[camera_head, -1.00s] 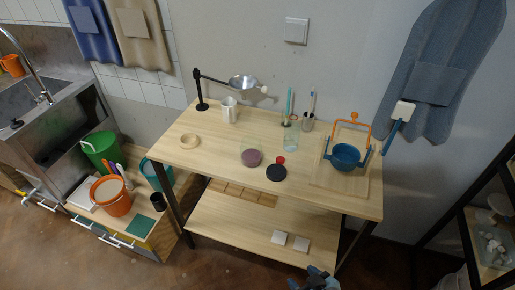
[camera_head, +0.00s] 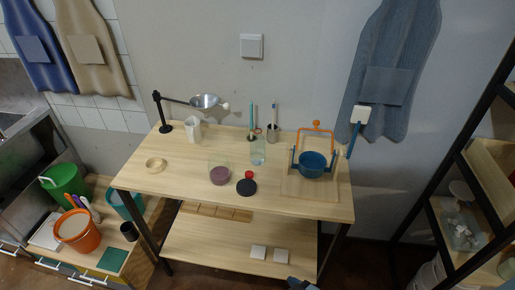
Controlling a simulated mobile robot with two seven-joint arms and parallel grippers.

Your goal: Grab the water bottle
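A small clear container with a pale blue tint (camera_head: 258,152) stands near the back middle of the wooden table (camera_head: 190,180). It is the nearest match to a water bottle, but it is too small to tell whether it is one. A dark blue piece, seemingly part of my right gripper (camera_head: 300,285), shows at the bottom edge, in front of the table and far from the container. Its fingers are cut off, so I cannot tell their opening. My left gripper is out of view.
On the table are a white pitcher (camera_head: 193,130), a lamp (camera_head: 205,101), a jar with purple contents (camera_head: 219,174), a black disc (camera_head: 246,187), a brush cup (camera_head: 272,133) and a blue pot (camera_head: 312,164) in an orange-handled frame. A dark-framed shelf (camera_head: 440,210) stands right.

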